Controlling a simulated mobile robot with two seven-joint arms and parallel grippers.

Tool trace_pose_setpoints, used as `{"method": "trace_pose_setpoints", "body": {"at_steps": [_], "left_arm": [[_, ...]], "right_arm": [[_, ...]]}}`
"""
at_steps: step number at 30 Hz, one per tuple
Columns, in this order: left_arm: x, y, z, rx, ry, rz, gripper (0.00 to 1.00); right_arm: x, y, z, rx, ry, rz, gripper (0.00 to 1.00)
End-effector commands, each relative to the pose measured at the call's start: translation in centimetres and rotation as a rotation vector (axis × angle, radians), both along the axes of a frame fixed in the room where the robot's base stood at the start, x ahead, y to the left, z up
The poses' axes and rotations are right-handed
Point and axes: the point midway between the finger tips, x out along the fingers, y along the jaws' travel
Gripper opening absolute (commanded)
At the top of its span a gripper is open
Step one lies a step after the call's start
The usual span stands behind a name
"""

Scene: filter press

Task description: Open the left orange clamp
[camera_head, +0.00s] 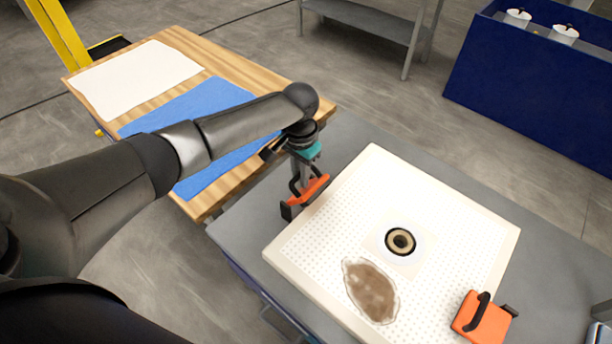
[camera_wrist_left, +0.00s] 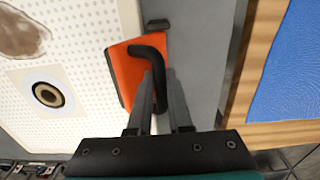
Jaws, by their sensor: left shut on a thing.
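The left orange clamp (camera_head: 312,190) sits at the left edge of the white perforated filter plate (camera_head: 440,190). It has a black handle, and the wrist view shows its orange body (camera_wrist_left: 126,72) and the bent black handle (camera_wrist_left: 158,62). My left gripper (camera_head: 301,178) reaches down onto this clamp from above. In the wrist view its two grey fingers (camera_wrist_left: 162,92) are shut on the black handle. My arm and gripper partly hide the handle in the head view. A second orange clamp (camera_head: 482,320) sits at the plate's front right. My right gripper is not in view.
The plate has a round port (camera_head: 400,241) and a brown stain (camera_head: 371,291), and lies on a grey table (camera_head: 345,135). A wooden table (camera_head: 185,45) with white and blue cloths (camera_head: 190,105) stands left. A dark blue bin (camera_head: 520,85) stands at back right.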

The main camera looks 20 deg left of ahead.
Motion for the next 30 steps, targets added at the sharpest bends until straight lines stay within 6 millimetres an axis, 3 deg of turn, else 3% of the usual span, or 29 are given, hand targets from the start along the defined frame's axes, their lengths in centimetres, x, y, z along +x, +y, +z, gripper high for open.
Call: {"method": "trace_pose_setpoints", "body": {"at_steps": [30], "left_arm": [[0.8,1.6,0.2,-0.003,-0.001,0.001,0.00]], "right_arm": [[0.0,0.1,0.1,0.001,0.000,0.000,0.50]]}}
